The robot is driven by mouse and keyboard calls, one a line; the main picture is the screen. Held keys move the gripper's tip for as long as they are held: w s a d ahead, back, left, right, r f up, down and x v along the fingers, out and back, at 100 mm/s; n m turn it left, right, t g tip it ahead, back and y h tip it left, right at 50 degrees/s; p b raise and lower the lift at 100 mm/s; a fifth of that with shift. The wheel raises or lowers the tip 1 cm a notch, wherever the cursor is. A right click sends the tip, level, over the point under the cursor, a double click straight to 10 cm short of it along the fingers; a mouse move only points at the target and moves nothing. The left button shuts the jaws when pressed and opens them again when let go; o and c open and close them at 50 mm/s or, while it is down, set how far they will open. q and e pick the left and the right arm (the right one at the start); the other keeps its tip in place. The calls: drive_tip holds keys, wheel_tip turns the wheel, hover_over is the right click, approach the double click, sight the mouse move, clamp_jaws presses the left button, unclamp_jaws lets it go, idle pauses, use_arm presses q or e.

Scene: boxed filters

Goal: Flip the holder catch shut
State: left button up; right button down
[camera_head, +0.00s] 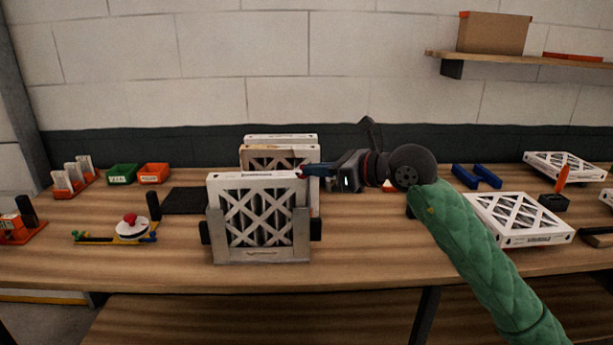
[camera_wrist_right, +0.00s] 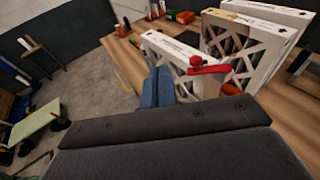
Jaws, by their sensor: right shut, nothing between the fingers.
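A white boxed filter (camera_head: 243,198) with a lattice face stands upright in a grey metal holder (camera_head: 262,255) on the bench. A red catch (camera_wrist_right: 208,69) with a rounded knob shows at the filter's top edge in the right wrist view; it lies roughly level there. In the head view only a small red spot (camera_head: 300,173) shows at the filter's top right corner. My right gripper (camera_head: 307,171) is at this corner, its blue fingers shut and empty. In the wrist view the fingertips (camera_wrist_right: 158,74) are beside the catch; whether they touch it is unclear. My left gripper is not in view.
More boxed filters (camera_head: 281,138) stand behind the holder. Flat filters (camera_head: 520,215) lie at the right. Green (camera_head: 123,174) and orange (camera_head: 153,173) bins, a dark mat (camera_head: 184,201) and a red-knobbed fixture (camera_head: 132,228) are at the left. The bench front is mostly clear.

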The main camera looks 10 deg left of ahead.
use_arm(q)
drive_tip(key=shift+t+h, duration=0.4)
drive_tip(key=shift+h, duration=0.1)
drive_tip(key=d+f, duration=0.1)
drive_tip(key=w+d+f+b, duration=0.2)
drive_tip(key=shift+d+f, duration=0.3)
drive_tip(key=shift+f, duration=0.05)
use_arm(e)
drive_tip(key=s+d+r, duration=0.1)
drive_tip(key=s+d, duration=0.3)
drive_tip(key=d, duration=0.2)
drive_tip(key=shift+s+d+r, duration=0.15)
drive_tip(key=shift+s+d, duration=0.05)
drive_tip(key=shift+s, duration=0.05)
